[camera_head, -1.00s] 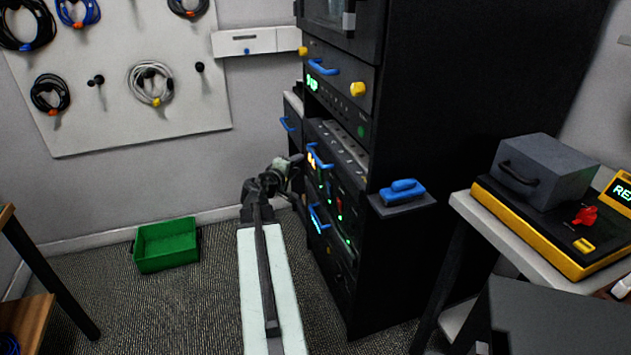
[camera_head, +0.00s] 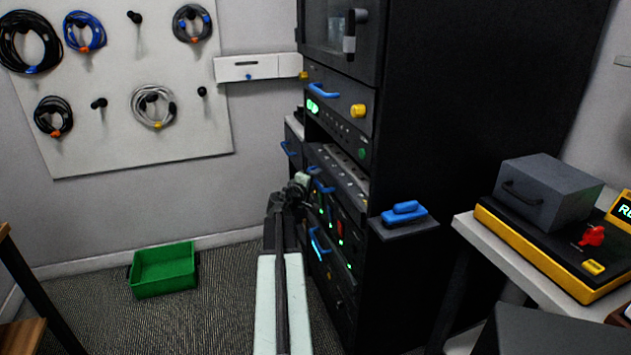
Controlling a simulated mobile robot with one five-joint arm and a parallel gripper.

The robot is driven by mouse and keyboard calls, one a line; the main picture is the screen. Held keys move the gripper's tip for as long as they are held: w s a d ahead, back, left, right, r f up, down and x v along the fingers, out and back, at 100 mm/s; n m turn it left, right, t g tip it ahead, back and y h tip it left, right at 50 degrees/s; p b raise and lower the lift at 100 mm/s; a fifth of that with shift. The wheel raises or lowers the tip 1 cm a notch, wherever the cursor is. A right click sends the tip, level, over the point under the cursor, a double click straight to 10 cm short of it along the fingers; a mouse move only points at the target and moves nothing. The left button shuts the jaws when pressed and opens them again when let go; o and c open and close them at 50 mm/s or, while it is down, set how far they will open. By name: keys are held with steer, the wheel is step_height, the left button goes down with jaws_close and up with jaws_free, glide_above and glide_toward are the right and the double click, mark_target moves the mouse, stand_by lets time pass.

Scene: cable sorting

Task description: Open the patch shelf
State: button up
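The black rack cabinet (camera_head: 440,100) stands at centre right, with its fronts facing left. A shelf (camera_head: 340,166) with a row of holes or sockets on its grey top sits at mid-height and looks like the patch shelf. A blue handle (camera_head: 324,187) is on its front. My gripper (camera_head: 300,187) is just left of this handle, at about the same height in the picture. The fingers are small and dark against the rack, so I cannot tell whether they touch the handle or are open or shut.
Above the shelf is a drawer with a blue handle (camera_head: 323,91) and yellow knobs. Another blue handle (camera_head: 319,244) is below. A side ledge (camera_head: 405,228) holds a blue object. A green bin (camera_head: 164,271) lies on open floor at left. A table (camera_head: 490,245) stands at right.

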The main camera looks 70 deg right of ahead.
jaws_close()
stand_by(1.3)
